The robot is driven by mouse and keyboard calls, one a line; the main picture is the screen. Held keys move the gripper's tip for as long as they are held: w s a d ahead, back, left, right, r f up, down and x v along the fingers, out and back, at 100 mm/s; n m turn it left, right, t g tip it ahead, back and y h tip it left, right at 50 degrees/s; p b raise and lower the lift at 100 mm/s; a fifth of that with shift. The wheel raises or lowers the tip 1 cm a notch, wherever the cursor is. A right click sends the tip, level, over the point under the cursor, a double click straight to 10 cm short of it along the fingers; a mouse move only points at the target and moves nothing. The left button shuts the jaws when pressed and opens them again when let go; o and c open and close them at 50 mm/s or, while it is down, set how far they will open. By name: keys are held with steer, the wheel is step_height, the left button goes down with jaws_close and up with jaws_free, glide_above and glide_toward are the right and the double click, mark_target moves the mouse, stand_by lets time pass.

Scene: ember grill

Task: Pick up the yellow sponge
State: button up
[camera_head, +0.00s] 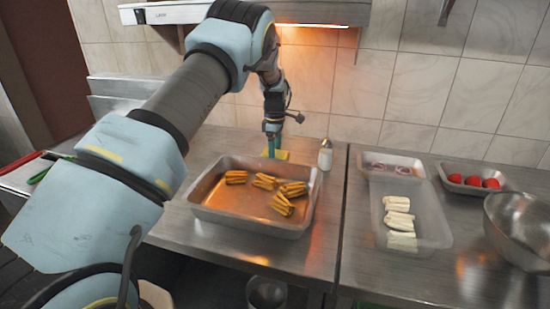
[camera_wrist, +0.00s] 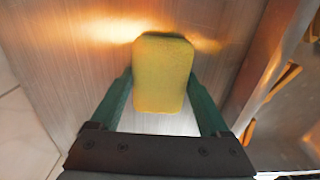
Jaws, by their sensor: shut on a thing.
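The yellow sponge (camera_wrist: 161,72) is between the two green fingers of my gripper (camera_wrist: 162,88) in the wrist view, with a fingertip against each side. In the head view the sponge (camera_head: 281,155) shows behind the metal tray, close to the tiled wall. My gripper (camera_head: 271,146) reaches down to it from above and hides part of it. The gripper is shut on the sponge. I cannot tell whether the sponge is touching the steel counter or slightly raised.
A metal tray (camera_head: 250,226) with several grilled pieces stands just in front of the sponge. A white-capped shaker (camera_head: 325,155) stands close on its right. Further right are a clear container (camera_head: 437,236) of pale pieces, a tray of red items (camera_head: 473,182) and a steel bowl (camera_head: 522,228).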

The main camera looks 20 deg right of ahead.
steer(key=shift+c, duration=0.9)
step_height(320, 180, up, 10)
steer(key=b, duration=0.3)
steer(key=shift+b, duration=0.4)
